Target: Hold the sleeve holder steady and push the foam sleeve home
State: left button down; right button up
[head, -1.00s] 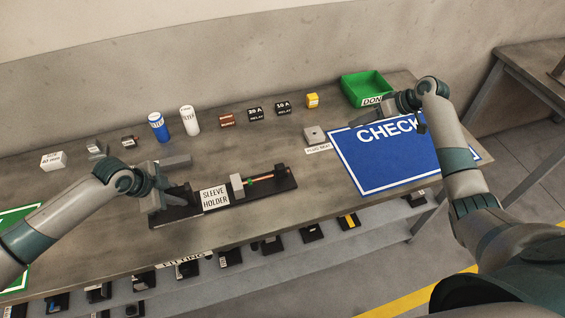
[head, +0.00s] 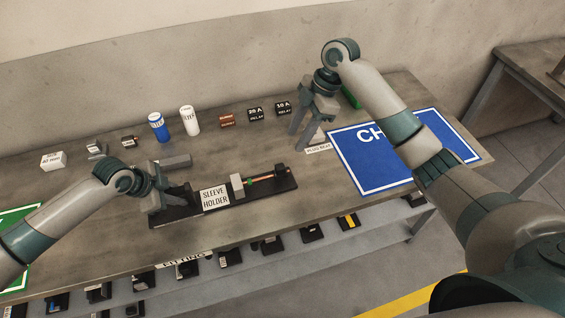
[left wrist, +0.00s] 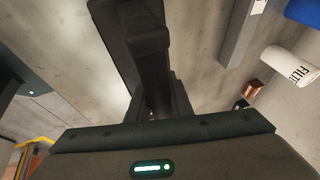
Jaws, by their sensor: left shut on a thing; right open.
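The sleeve holder (head: 277,191) is a long dark base on the bench with a white "SLEEVE HOLDER" label (head: 214,197). A light block (head: 237,185) and a thin orange and green piece (head: 262,181) sit on its right part; I cannot tell which part is the foam sleeve. My left gripper (head: 171,200) is shut on the left end of the holder. In the left wrist view a dark part of the holder (left wrist: 145,40) runs up from the jaws.
A blue "CHECK" mat (head: 365,170) lies to the right. Blue (head: 158,127) and white (head: 189,120) cylinders and small relay boxes (head: 255,114) stand behind the holder. A grey bar (head: 174,161) lies close behind my left gripper. A lower shelf holds several small fittings.

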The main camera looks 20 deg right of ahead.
aim_at(281, 166)
jog(key=shift+f, duration=0.15)
jog(key=x, duration=1.1)
jog(key=shift+a+f, duration=0.2)
jog(key=shift+f, duration=0.15)
grip_shut()
